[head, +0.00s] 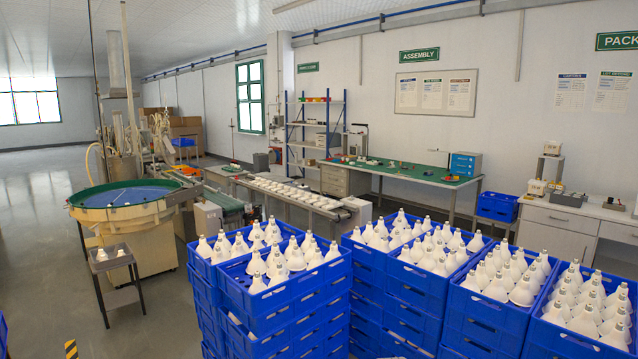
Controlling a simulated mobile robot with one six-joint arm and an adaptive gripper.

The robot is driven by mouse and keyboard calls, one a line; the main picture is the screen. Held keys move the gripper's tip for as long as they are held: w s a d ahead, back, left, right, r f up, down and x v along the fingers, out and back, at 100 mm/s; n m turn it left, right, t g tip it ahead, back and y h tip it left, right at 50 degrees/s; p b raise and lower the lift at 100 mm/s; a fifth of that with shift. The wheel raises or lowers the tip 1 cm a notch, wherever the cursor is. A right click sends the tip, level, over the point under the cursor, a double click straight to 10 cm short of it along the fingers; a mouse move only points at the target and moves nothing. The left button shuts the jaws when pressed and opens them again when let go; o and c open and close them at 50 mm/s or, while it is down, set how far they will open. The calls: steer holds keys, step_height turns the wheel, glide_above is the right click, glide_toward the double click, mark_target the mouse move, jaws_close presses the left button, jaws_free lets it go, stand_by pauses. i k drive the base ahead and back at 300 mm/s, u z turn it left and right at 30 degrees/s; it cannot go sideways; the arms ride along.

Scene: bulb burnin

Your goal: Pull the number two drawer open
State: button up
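No drawer number can be read from here. A grey drawer unit (346,182) stands under the left end of the green-topped bench (400,171), and its fronts look shut. A small blue cabinet (465,164) sits on the right end of that bench; it seems to have drawers, but it is too small to tell. A white desk (560,219) at the right has drawer fronts below its top, which also look shut. I cannot tell which of these holds the number two drawer. My gripper is not in view.
Stacked blue crates (400,318) full of white bulbs fill the near middle and right, between me and the benches. A conveyor (290,194) carries bulbs behind them. A round feeder bowl (128,197) and small stand (122,297) are at left. Open floor (35,240) lies far left.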

mark_target(338, 181)
steer(key=z, duration=0.1)
steer(key=i, duration=0.9)
steer(key=z, duration=2.2)
